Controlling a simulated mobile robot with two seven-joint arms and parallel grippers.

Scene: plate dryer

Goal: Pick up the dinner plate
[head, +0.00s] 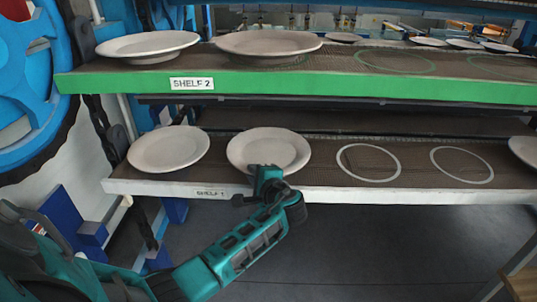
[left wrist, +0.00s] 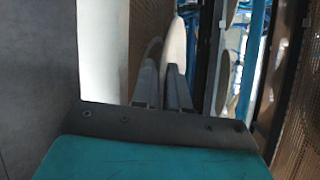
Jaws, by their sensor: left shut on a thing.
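A white dinner plate (head: 268,147) is at the lower shelf, second from the left. My left gripper (head: 265,172) reaches in from below left and is shut on the plate's front rim, partly covering it. In the left wrist view the fingers (left wrist: 163,90) are close together, with the plate (left wrist: 175,48) seen nearly edge-on between and beyond their tips. I cannot tell whether the plate is clear of the shelf surface. My right gripper is not in view.
Another plate (head: 168,149) lies left on the lower shelf (head: 320,184), labelled SHELF 1. Two empty white rings are to the right, then a partly cut-off plate (head: 525,150). The green-edged upper shelf (head: 300,90) hangs above, bearing plates (head: 268,43), and limits the headroom.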

